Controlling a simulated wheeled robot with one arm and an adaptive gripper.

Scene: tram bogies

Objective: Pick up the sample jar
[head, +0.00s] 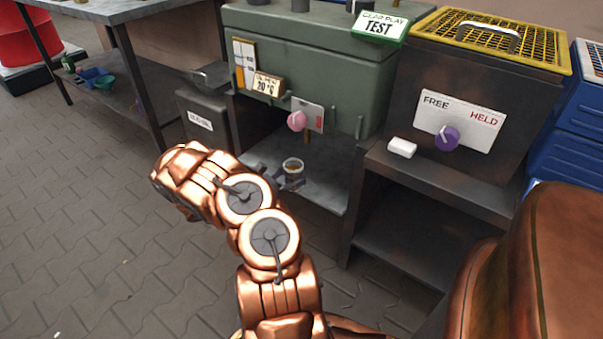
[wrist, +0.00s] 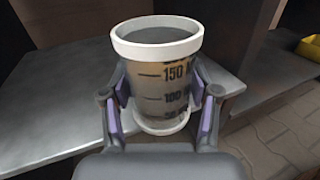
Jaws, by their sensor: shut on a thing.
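The sample jar (wrist: 160,85) is a clear cup with a white rim and black graduation marks reading 150 and 100. In the wrist view it stands upright between the purple-padded fingers of my gripper (wrist: 160,108), which touch it on both sides. In the head view the jar (head: 292,167) is small, below the green tank, with brownish contents low inside. My gripper (head: 290,182) is at the jar there, partly hidden by the jar and my arm. I cannot tell whether the jar's base touches the grey shelf (head: 325,192).
A green tank (head: 310,50) with a pink knob (head: 297,121) hangs above the shelf. A dark cabinet with a purple knob (head: 447,138) and a white block (head: 402,147) stands right. A grey bin (head: 203,120) stands left. Paved floor (head: 90,220) is open at left.

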